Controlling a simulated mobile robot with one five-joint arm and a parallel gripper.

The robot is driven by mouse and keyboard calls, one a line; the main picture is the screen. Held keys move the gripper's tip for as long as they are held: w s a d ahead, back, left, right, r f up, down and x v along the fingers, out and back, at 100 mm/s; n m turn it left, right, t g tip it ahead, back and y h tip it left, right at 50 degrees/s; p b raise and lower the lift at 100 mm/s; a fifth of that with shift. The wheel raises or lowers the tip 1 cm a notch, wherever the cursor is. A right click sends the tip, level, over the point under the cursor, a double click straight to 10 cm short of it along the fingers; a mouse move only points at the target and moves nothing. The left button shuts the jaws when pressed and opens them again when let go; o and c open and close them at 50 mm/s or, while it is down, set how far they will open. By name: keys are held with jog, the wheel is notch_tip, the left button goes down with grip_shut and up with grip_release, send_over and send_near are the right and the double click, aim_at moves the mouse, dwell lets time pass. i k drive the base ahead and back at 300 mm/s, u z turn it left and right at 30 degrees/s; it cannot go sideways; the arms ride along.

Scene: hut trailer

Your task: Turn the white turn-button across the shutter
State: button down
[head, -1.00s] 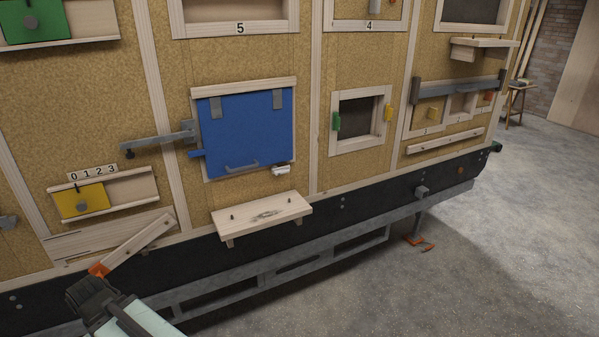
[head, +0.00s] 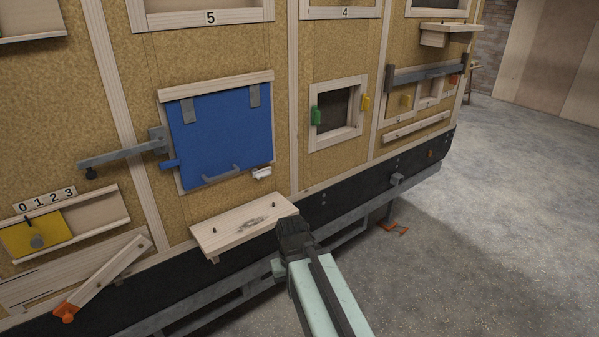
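The blue shutter (head: 222,133) hangs flat in its wooden frame below two grey hinges, with a grey handle near its lower edge. The small white turn-button (head: 262,173) sits at the shutter's lower right corner, on the frame side. It looks roughly level; whether it overlaps the shutter's edge is too small to tell. My gripper (head: 291,226) is dark and in front of the wall, below and right of the turn-button, apart from it in the picture. Its fingers are bunched in dark shadow, so their opening does not show.
A wooden shelf (head: 243,226) with pegs juts out below the shutter, just left of my gripper. A grey bar (head: 122,155) sticks out left of the shutter. A small framed window (head: 338,113) with green and yellow blocks is to the right. Open floor (head: 480,230) lies at the right.

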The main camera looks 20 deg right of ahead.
aim_at(267, 171)
jog(key=z, duration=1.45)
jog(key=i, duration=0.6)
jog(key=u, duration=2.8)
